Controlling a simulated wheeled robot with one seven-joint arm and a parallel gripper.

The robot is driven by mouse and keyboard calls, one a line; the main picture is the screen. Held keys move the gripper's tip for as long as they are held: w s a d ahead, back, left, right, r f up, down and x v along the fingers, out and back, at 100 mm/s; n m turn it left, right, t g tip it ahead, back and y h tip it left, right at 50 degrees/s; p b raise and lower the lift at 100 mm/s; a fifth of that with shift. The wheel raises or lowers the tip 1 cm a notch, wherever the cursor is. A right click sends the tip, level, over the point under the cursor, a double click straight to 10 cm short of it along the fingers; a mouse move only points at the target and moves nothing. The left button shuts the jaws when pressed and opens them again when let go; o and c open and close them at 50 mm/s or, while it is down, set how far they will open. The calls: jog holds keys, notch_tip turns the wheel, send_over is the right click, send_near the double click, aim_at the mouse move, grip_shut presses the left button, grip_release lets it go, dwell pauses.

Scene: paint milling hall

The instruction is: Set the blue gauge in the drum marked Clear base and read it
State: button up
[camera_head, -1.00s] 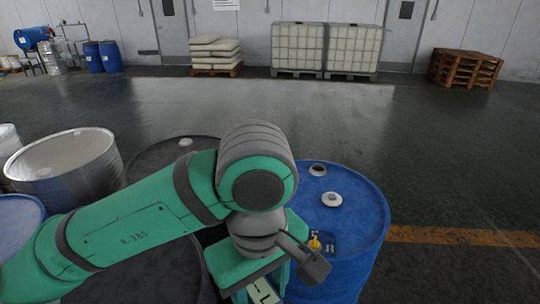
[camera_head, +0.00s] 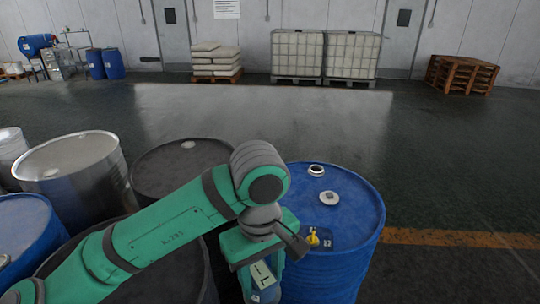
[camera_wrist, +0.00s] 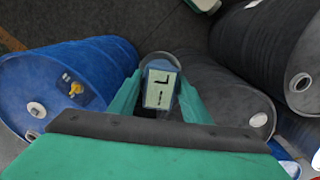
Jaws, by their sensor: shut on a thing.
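My gripper (camera_head: 264,262) is shut on a gauge (camera_wrist: 160,88) with a pale display. The display shows dark marks that I cannot read as a value. In the head view the gauge's display (camera_head: 263,276) hangs below my gripper, with some blue body under it. A blue drum (camera_head: 340,262) stands just right of the gripper. Its top has an open bung hole (camera_head: 316,170), a white round cap (camera_head: 329,198) and a yellow piece (camera_head: 313,238) on a dark label. The label's words are too small to read. The gauge's lower end is hidden.
Dark drums (camera_head: 180,168) stand behind and left of my arm. Pallets, sacks and white caged tanks (camera_head: 325,52) line the far wall. The floor between is clear.

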jog(key=w+a+f+m, duration=0.1)
jog(key=w+f, duration=0.5)
jog(key=f, duration=0.5)
jog(key=w+a+f+m, duration=0.1)
jog(key=w+f, duration=0.5)
jog(key=f, duration=0.5)
jog(key=s+d+f+m, duration=0.1)
jog(key=s+f+m, duration=0.1)
jog(key=f, duration=1.1)
jog(key=s+d+f+m, duration=0.2)
jog(key=f, duration=1.2)
jog(key=shift+s+d, duration=0.25)
jog(key=shift+d, duration=0.05)
jog(key=shift+o, duration=0.2)
jog(key=shift+w+d+r, duration=0.35)
jog(key=shift+w+d, duration=0.05)
jog(key=shift+w, duration=0.15)
jog(key=shift+w+d+r, duration=0.3)
jog(key=shift+w+d, duration=0.1)
jog(key=shift+w, duration=0.15)
jog(key=shift+s+a+f, duration=0.4)
jog(key=shift+s+a, duration=0.05)
jog(key=shift+s, duration=0.15)
jog(key=shift+s+a+f, duration=0.4)
jog(key=shift+s, duration=0.2)
jog(key=shift+d, duration=0.15)
